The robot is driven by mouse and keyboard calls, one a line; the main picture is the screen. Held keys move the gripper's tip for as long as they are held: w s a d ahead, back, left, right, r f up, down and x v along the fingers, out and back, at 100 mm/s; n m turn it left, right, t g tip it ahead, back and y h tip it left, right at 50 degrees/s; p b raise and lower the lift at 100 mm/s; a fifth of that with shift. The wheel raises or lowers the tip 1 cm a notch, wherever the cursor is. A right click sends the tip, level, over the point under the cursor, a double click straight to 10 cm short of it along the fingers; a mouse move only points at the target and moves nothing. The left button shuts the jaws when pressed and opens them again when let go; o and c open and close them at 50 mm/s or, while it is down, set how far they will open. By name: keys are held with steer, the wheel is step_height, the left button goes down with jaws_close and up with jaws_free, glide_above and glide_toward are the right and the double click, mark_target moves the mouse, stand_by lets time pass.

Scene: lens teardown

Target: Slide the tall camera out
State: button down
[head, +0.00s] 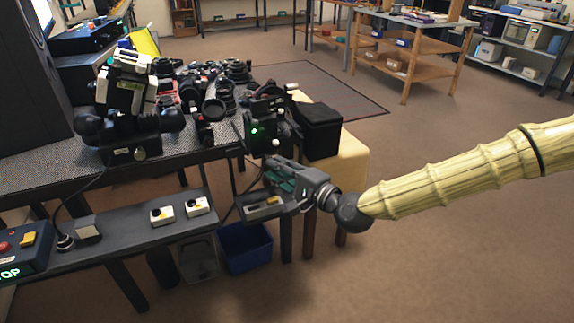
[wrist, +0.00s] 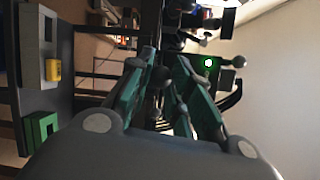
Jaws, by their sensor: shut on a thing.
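My gripper (head: 272,172) is at the right end of the bench, low in front of a tall dark device with a small green light (head: 262,132). This device may be the tall camera, but I cannot be sure. In the wrist view the green fingers of my gripper (wrist: 160,75) are closed in around a dark thing (wrist: 158,90). Its shape is mostly hidden between the fingers, and I cannot tell whether it is part of the device.
Several cameras and lenses (head: 205,90) crowd the bench behind. A black box (head: 319,131) stands right of the tall device on a pale yellow surface (head: 350,160). A lower shelf (head: 120,235) carries small switch boxes. A blue bin (head: 246,247) is below. Floor to the right is open.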

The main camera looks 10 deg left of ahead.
steer(key=shift+s+f, duration=0.15)
steer(key=shift+f, duration=0.05)
steer(key=c, duration=1.3)
jaws_free()
steer(key=shift+s+d+r, duration=0.1)
steer(key=shift+d+r, duration=0.05)
steer(key=shift+d, duration=0.1)
steer(key=shift+o, duration=0.2)
steer(key=shift+a, duration=0.2)
steer(key=shift+d, duration=0.1)
steer(key=v, duration=1.1)
steer(key=shift+s+d, duration=0.25)
steer(key=shift+d, duration=0.1)
